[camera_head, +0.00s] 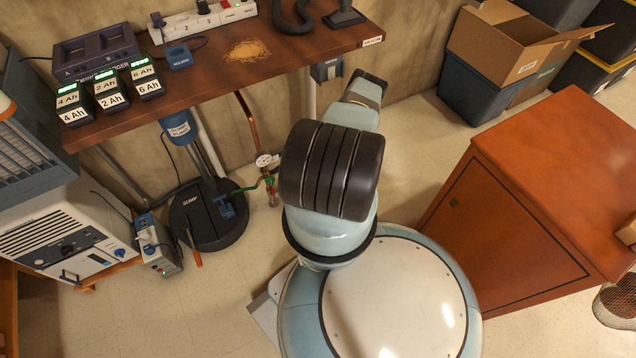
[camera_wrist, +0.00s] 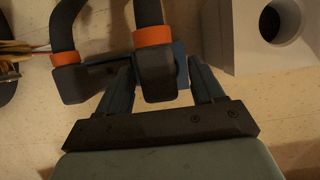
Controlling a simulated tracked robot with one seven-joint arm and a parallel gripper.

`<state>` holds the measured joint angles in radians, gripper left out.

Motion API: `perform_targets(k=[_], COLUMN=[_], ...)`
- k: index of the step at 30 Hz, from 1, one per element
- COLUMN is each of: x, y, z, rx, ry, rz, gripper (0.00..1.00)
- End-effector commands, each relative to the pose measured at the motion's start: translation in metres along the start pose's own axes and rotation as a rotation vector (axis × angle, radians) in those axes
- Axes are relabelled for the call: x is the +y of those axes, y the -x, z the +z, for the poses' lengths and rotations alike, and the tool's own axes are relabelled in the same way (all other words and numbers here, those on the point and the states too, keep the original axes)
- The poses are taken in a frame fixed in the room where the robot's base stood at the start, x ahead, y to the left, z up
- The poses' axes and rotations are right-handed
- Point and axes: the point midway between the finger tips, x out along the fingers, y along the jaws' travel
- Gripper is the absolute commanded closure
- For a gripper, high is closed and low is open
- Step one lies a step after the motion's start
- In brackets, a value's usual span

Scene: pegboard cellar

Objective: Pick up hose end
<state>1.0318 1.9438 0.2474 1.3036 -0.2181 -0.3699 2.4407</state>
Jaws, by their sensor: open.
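In the wrist view, a black hose end (camera_wrist: 157,80) with an orange band hangs between the two fingers of my gripper (camera_wrist: 160,66). The fingers are open, one on each side of it, with visible gaps. A second black hose end (camera_wrist: 80,82) with an orange band is to the left, outside the left finger. Part of a blue piece (camera_wrist: 181,65) shows behind the middle hose end. My fingers are hidden there behind my arm.
A pale block with a round hole (camera_wrist: 262,40) stands right of my gripper in the wrist view. In the head view, the wooden bench (camera_head: 215,80) holds chargers and a power strip (camera_head: 205,20). An orange-brown cabinet (camera_head: 530,200) stands right of my arm.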

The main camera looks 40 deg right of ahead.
Motion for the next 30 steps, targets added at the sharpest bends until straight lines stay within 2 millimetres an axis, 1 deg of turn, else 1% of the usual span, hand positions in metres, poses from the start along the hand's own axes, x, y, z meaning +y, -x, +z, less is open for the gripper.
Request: perform_targets(k=[1, 6, 15, 17, 30], x=[0.001, 0.001, 0.002, 0.002, 0.002], y=[-0.007, -0.020, -0.023, -0.023, -0.023], z=[0.000, 0.000, 0.001, 0.001, 0.001], rx=[0.000, 0.000, 0.001, 0.001, 0.000], ry=[0.003, 0.003, 0.003, 0.003, 0.003], rz=[0.000, 0.001, 0.001, 0.001, 0.001], gripper=[0.33, 0.33, 0.33, 0.38, 0.80])
